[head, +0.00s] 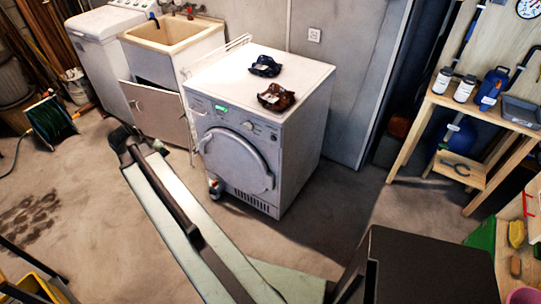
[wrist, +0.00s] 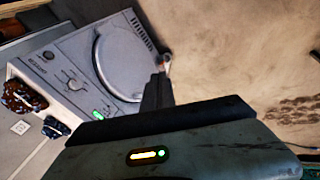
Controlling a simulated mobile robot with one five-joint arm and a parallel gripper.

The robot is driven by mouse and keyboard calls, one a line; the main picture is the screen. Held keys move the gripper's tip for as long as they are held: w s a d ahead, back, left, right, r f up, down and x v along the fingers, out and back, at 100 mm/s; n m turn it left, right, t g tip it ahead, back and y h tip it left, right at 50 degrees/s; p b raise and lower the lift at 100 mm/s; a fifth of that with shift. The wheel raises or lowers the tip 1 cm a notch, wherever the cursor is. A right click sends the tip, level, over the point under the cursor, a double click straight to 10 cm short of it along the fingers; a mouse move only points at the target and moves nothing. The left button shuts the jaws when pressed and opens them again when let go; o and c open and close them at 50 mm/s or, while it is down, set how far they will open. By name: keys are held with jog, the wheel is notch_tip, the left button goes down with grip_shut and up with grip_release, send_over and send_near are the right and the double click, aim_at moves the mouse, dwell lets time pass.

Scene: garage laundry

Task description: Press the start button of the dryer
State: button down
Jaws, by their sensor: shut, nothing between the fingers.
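The white dryer (head: 300,130) stands mid-scene with its round door facing front. Its control panel shows a small green display (head: 220,108) and a knob (head: 248,125). In the wrist view the dryer's front (wrist: 85,65) appears turned round, at left, with the knob (wrist: 74,85), green display (wrist: 98,115) and a small round control (wrist: 48,55). I cannot tell for sure which control is the start button. My gripper (wrist: 158,84) is shut and empty, reaching past the panel's side, apart from the controls. In the head view my arm extends left of the dryer.
Two dark patterned objects (head: 276,97) (head: 265,66) lie on the dryer's top. A small red and white item (head: 214,186) is by its lower left. A sink cabinet (head: 165,95) stands left, a wooden workbench (head: 480,110) right. Floor at front left is mostly clear.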

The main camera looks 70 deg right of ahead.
aim_at(273, 139)
jog(key=s+d+f+m+g+h+b, duration=0.1)
jog(key=s+d+f+b, duration=0.3)
jog(key=s+d, duration=0.4)
jog(key=s+d+f+m+g+h+b, duration=0.1)
jog(key=s+d+f+m+b, duration=0.1)
jog(key=s+d+b, duration=0.3)
jog(key=s+d+f+m+g+h+b, duration=0.1)
jog(key=s+d+f+b, duration=0.4)
jog(key=s+d, duration=0.6)
jog(key=shift+d+f+m+g, duration=0.3)
jog(key=shift+d+m+g, duration=0.1)
jog(key=shift+d, duration=0.15)
jog(key=shift+d, duration=0.1)
jog(key=s+d, duration=0.2)
jog(key=d, duration=0.6)
jog(key=shift+s+d, duration=0.15)
jog(key=shift+s+d, duration=0.15)
jog(key=shift+d, duration=0.2)
